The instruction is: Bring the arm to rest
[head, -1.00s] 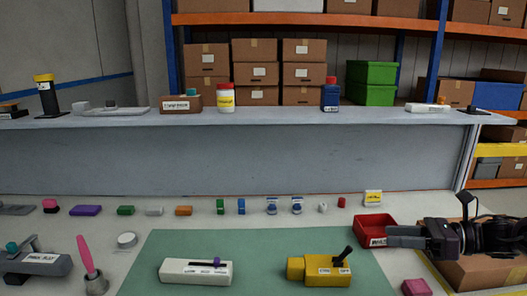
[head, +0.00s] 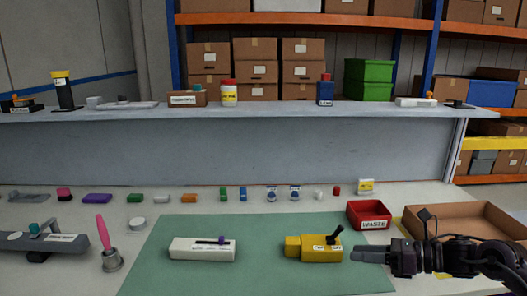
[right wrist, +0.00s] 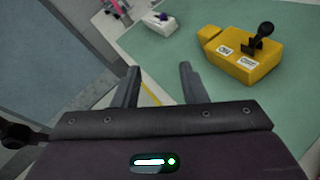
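My right gripper (head: 372,256) comes in from the right in the head view, at the right edge of the green mat (head: 150,280), just right of the yellow switch box (head: 320,249). In the right wrist view its two fingers (right wrist: 158,85) stand apart with nothing between them. The yellow box (right wrist: 240,55) with its black lever lies beyond the fingers, not touched. The white slider module (head: 202,249) sits on the mat's left part; it also shows in the right wrist view (right wrist: 160,21). My left gripper is not in view.
A red waste bin (head: 369,215) and an open cardboard box (head: 470,222) stand at the right. Several small coloured blocks line the table's back. A pink-handled tool in a holder (head: 110,260) and a grey device (head: 40,242) are at the left. A grey shelf (head: 270,110) runs behind.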

